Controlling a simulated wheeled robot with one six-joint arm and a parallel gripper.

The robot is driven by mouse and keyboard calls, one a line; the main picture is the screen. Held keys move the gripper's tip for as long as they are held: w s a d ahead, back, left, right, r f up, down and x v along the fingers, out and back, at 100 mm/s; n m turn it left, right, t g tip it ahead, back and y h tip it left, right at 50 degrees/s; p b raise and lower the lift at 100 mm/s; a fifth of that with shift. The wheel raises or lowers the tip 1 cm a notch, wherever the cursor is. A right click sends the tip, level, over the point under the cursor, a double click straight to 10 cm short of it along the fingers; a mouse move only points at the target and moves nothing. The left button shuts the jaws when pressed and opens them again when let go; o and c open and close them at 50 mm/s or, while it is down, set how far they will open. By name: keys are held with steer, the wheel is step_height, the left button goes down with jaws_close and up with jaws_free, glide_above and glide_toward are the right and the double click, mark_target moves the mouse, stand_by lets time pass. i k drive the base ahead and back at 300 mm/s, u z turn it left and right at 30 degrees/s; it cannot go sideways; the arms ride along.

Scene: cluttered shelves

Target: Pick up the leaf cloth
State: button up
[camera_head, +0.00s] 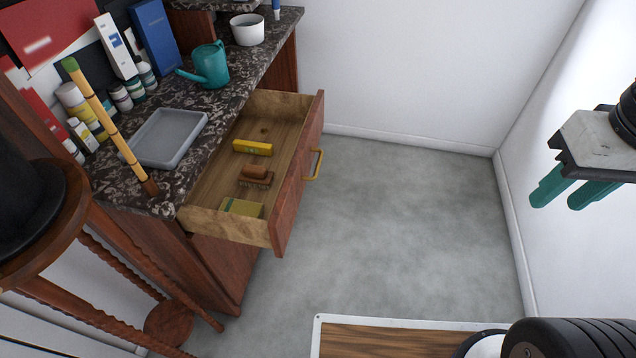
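A small yellow-green folded piece (242,208) lies at the near end of the open drawer; it looks like the leaf cloth, but its print is too small to make out. The wooden drawer (226,220) is pulled out from the dark-topped cabinet, with its yellow handle facing right. My gripper (559,202) is at the far right by the white wall, high and well away from the drawer. Its two teal fingers point down to the left, are apart and hold nothing.
The drawer also holds a brown brush-like item (256,174) and a yellow block (252,147). The countertop carries a grey tray (168,137), a leaning bamboo stick (106,122), a teal watering can (208,66) and bottles. A wooden stool (62,230) stands at left. The grey floor (400,235) is clear.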

mark_target(253, 209)
steer(key=z, duration=0.6)
steer(key=i, duration=1.15)
steer(key=u, duration=2.25)
